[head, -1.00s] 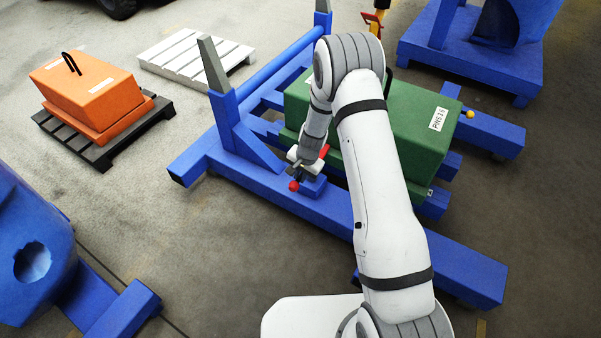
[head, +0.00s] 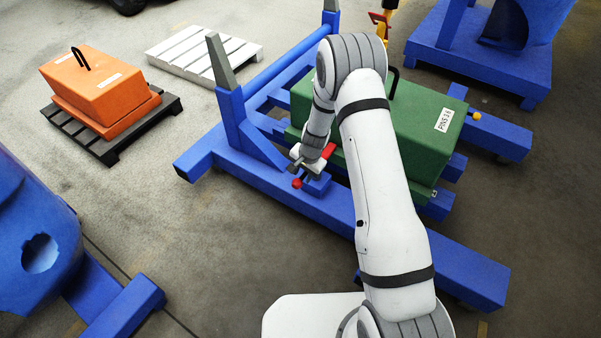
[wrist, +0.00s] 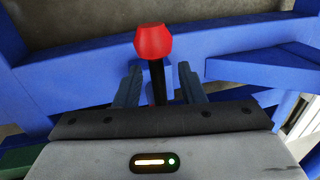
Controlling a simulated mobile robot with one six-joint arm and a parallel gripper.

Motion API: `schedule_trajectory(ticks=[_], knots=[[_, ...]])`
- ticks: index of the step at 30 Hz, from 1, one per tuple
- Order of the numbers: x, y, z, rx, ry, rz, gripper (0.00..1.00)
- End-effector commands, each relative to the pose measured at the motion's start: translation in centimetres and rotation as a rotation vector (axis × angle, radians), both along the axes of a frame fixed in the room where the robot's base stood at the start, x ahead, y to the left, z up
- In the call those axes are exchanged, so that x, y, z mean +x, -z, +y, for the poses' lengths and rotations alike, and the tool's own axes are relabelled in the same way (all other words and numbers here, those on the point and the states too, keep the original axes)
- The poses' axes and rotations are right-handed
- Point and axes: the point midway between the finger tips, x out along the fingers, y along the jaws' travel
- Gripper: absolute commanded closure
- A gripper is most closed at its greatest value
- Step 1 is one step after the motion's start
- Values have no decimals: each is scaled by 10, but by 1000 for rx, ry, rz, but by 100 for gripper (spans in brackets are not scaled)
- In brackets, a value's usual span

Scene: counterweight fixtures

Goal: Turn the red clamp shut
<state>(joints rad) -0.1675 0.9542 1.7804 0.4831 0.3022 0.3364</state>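The red clamp shows its faceted red knob (head: 297,184) on the front beam of the blue frame, with a red part (head: 328,151) just behind my gripper (head: 300,167). In the wrist view, the clamp's red knob (wrist: 153,42) tops a black stem (wrist: 157,80). The two fingers of my gripper (wrist: 158,76) stand on either side of this stem, with a gap visible on both sides. My gripper is open around the stem, and the knob sticks out past the fingertips. The clamp's base is mostly hidden by my gripper.
The blue frame (head: 400,248) carries a green weight (head: 425,110) close behind my arm. An orange weight (head: 105,75) sits on a black pallet (head: 150,120) at left, beside an empty white pallet (head: 205,52). Another blue fixture (head: 30,215) stands at lower left, with bare floor between.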

Motion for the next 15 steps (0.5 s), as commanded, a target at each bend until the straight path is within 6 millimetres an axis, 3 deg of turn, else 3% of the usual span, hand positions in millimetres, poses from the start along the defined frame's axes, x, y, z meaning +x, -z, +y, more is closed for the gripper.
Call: schedule_trajectory(ticks=[7, 15], knots=[[0, -12, -3, -1, 1, -3, 64], [-4, -58, -10, -1, 1, -3, 64]])
